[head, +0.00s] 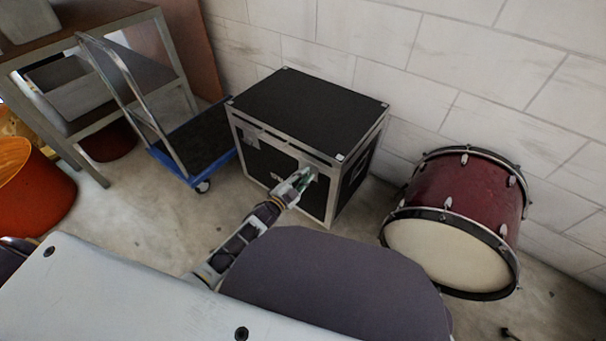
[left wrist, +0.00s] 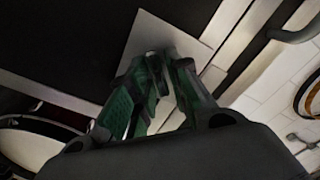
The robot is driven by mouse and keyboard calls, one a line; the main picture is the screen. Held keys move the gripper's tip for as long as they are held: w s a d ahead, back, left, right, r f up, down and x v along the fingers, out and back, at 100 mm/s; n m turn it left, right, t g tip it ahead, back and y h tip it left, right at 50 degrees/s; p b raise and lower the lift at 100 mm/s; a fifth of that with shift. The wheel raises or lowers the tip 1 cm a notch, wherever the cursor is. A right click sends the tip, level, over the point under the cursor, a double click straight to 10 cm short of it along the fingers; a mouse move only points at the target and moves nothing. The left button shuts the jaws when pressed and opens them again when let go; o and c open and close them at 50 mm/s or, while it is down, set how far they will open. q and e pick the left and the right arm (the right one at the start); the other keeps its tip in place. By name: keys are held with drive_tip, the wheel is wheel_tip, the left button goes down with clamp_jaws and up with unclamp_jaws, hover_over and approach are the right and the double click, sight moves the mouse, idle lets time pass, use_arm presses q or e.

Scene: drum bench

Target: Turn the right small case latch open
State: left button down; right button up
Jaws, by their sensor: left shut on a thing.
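The black case (head: 300,110) with silver edges stands on the floor against the wall. Its left latch plate (head: 250,139) shows on the front face. My left gripper (head: 305,178) is at the right side of the front face, where the right latch is, and shut on that latch. The gripper hides the latch itself. In the left wrist view the green-padded fingers (left wrist: 160,85) are close together over a bright metal latch plate (left wrist: 150,42); what lies between the tips is hard to see. My right gripper is not in view.
A maroon drum (head: 465,190) lies on its side to the right of the case. A blue-edged cart (head: 190,165) stands left of it, beside a metal shelf table (head: 85,50). An orange drum-like thing (head: 30,190) is at the far left.

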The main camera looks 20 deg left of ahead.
use_arm(q)
drive_tip(key=shift+s+d+f+m, duration=0.1)
drive_tip(key=shift+f+m, duration=0.05)
drive_tip(key=shift+m, duration=2.05)
drive_tip(key=shift+f+m, duration=0.1)
drive_tip(key=shift+m, duration=2.1)
drive_tip(key=c, duration=1.5)
unclamp_jaws()
drive_tip(key=shift+s, duration=0.15)
drive_tip(key=shift+v, duration=5.8)
drive_tip(key=shift+r, duration=0.1)
